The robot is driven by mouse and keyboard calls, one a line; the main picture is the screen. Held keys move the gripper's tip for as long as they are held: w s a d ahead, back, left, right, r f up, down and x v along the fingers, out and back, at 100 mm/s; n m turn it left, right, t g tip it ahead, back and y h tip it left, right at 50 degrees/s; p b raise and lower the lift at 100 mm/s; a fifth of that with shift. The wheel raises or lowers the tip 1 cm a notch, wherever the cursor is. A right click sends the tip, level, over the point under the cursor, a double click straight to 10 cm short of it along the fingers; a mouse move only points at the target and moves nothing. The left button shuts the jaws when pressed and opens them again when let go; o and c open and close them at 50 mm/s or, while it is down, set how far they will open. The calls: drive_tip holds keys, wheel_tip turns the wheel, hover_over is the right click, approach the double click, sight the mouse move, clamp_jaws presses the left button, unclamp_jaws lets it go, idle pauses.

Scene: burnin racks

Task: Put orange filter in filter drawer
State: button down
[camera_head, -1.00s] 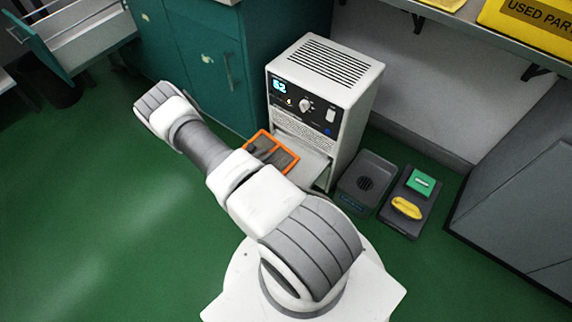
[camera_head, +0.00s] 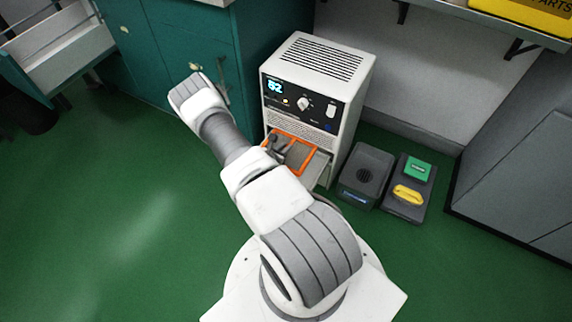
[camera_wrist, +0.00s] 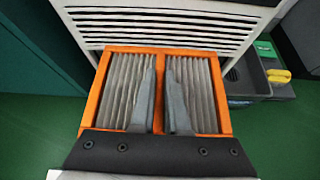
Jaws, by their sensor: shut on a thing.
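The orange filter (camera_head: 287,154) is an orange frame with grey pleats and a middle bar. It lies over the open filter drawer (camera_head: 319,168) at the front of the white rack unit. My gripper (camera_wrist: 159,125) is shut on the filter's middle bar in the wrist view, where the filter (camera_wrist: 204,62) fills the centre below white louvre slats. In the head view my gripper (camera_head: 273,143) is small and partly hidden behind my arm. In the wrist view the filter hides the drawer. I cannot tell whether the filter touches the drawer bottom.
The white unit (camera_head: 318,70) with a lit display stands against teal cabinets (camera_head: 172,50). To its right on the floor are a dark bin (camera_head: 352,190) and a tray (camera_head: 404,214) with a green block (camera_head: 418,167) and a yellow thing (camera_head: 408,194). Green floor at left is clear.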

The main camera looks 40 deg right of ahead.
wheel_tip(320, 180, down, 9)
drive_tip(key=b, duration=0.3)
drive_tip(key=shift+r, duration=0.3)
drive_tip(key=c, duration=0.9)
unclamp_jaws()
